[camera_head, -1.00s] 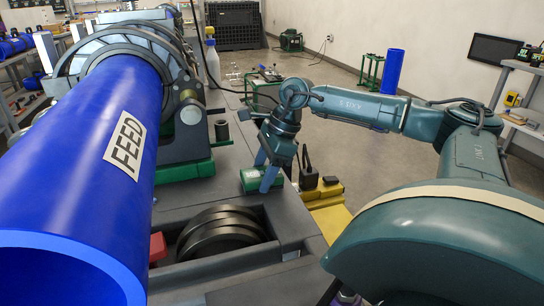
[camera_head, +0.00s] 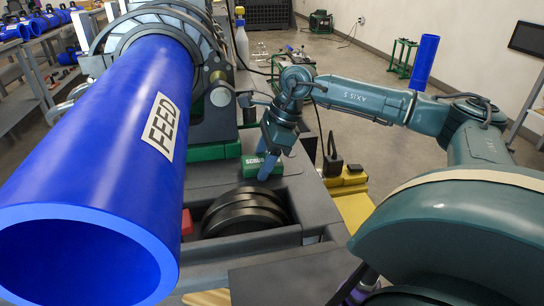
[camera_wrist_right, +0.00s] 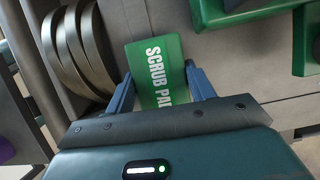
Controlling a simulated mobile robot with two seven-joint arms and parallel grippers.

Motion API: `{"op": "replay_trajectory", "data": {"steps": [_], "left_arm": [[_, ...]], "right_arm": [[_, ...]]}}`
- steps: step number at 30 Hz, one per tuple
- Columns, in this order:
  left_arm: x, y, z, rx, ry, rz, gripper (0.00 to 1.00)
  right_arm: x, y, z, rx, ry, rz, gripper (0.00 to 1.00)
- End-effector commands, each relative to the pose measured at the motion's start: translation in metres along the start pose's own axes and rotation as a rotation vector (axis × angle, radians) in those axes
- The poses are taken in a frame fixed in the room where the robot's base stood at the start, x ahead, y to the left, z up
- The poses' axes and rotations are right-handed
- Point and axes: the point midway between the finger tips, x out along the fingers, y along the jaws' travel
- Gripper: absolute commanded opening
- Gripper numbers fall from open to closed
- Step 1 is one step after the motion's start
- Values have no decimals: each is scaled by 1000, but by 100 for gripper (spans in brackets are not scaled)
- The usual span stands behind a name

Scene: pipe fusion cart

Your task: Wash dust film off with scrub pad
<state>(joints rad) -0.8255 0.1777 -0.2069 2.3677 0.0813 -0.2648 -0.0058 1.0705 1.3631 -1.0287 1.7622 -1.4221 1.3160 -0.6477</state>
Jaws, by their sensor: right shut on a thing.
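The green scrub pad (camera_head: 250,168), lettered SCRUB PAD, is at the cart's grey top, right of the big blue pipe (camera_head: 110,165) marked FEED. My right gripper (camera_head: 268,165) points down with its fingers around the pad and is shut on it. In the right wrist view the pad (camera_wrist_right: 158,65) shows between the two blue fingers (camera_wrist_right: 160,92). I cannot tell whether the pad touches the cart top. No dust film can be made out on the pipe's visible side. My left gripper is not in view.
Dark round rings (camera_head: 244,212) sit in a recess in front of the pad. A grey clamp with a green base (camera_head: 215,151) grips the pipe behind. A red block (camera_head: 187,222) is beside the recess. A yellow piece (camera_head: 347,180) is at the cart's right.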

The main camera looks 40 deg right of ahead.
Motion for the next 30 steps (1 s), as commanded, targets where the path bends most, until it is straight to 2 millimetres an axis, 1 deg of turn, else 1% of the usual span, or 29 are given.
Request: {"op": "replay_trajectory", "data": {"steps": [3, 8, 18, 25, 30], "left_arm": [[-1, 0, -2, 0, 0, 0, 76], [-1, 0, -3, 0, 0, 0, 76], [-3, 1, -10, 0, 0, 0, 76], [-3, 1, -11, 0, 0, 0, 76], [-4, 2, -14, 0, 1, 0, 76]], "right_arm": [[5, 1, 9, -1, 1, 3, 32], [7, 1, 14, 0, 1, 4, 32], [17, 2, 39, -1, 2, 5, 32], [19, 2, 46, -1, 1, 4, 32], [25, 3, 60, -1, -1, 4, 32]]}}
